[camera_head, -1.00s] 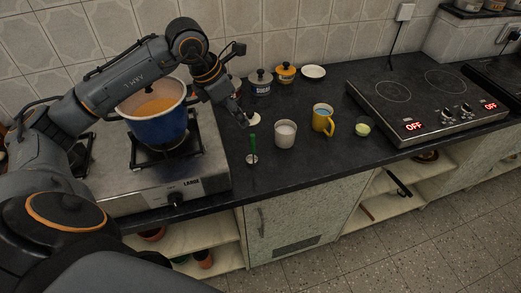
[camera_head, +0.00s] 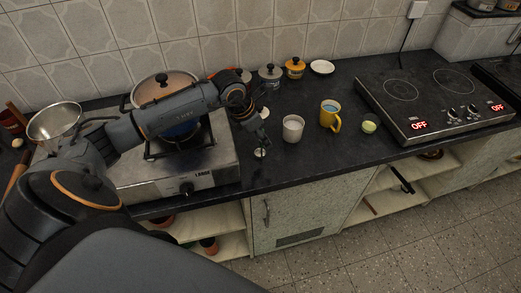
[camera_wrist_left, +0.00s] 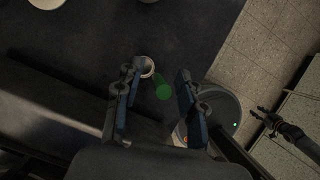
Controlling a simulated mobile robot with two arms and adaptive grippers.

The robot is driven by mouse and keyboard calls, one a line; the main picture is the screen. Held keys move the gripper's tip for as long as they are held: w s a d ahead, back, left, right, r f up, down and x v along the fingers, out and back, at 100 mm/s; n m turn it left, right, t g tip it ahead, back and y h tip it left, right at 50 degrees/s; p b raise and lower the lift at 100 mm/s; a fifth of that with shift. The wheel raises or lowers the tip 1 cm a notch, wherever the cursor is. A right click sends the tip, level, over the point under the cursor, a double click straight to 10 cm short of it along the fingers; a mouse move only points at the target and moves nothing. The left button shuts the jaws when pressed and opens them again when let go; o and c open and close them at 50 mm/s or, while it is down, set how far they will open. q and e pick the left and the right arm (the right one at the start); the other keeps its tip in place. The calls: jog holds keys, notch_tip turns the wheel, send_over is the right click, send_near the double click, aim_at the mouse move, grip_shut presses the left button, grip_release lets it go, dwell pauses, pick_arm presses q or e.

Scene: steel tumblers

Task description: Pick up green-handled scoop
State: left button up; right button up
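The green-handled scoop stands on the dark counter right of the gas stove. In the head view only its small pale scoop end (camera_head: 260,153) shows; my gripper hides the handle. In the left wrist view the green handle (camera_wrist_left: 163,92) points up between my fingers, with the round scoop end (camera_wrist_left: 147,67) beyond it. My left gripper (camera_head: 263,141) is open around the handle, a finger on each side with gaps; it also shows in the left wrist view (camera_wrist_left: 158,100). What looks like my right gripper (camera_wrist_left: 263,118) hangs low at the right of the wrist view.
A white cup (camera_head: 292,129) stands just right of the scoop, then a yellow mug (camera_head: 330,117) and a small green bowl (camera_head: 369,127). The gas stove (camera_head: 205,172) with a lidded pot (camera_head: 163,84) is on the left. Canisters (camera_head: 270,75) stand behind. The counter's front edge is near.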

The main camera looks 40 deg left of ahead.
pick_arm(q)
grip_shut()
pick_arm(e)
jog(key=shift+s, duration=0.55)
pick_arm(q)
jog(key=shift+r, duration=0.1)
pick_arm(e)
jog(key=shift+a, duration=0.1)
pick_arm(q)
jog(key=shift+w+r, duration=0.1)
jog(key=shift+r, duration=0.2)
notch_tip(320, 180, up, 8)
jog(key=shift+r+b, duration=0.25)
jog(key=shift+b, duration=0.85)
jog(key=shift+r, duration=0.35)
pick_arm(e)
notch_tip(320, 180, down, 2)
jog(key=shift+w+f, duration=0.1)
jog(key=shift+w, duration=0.05)
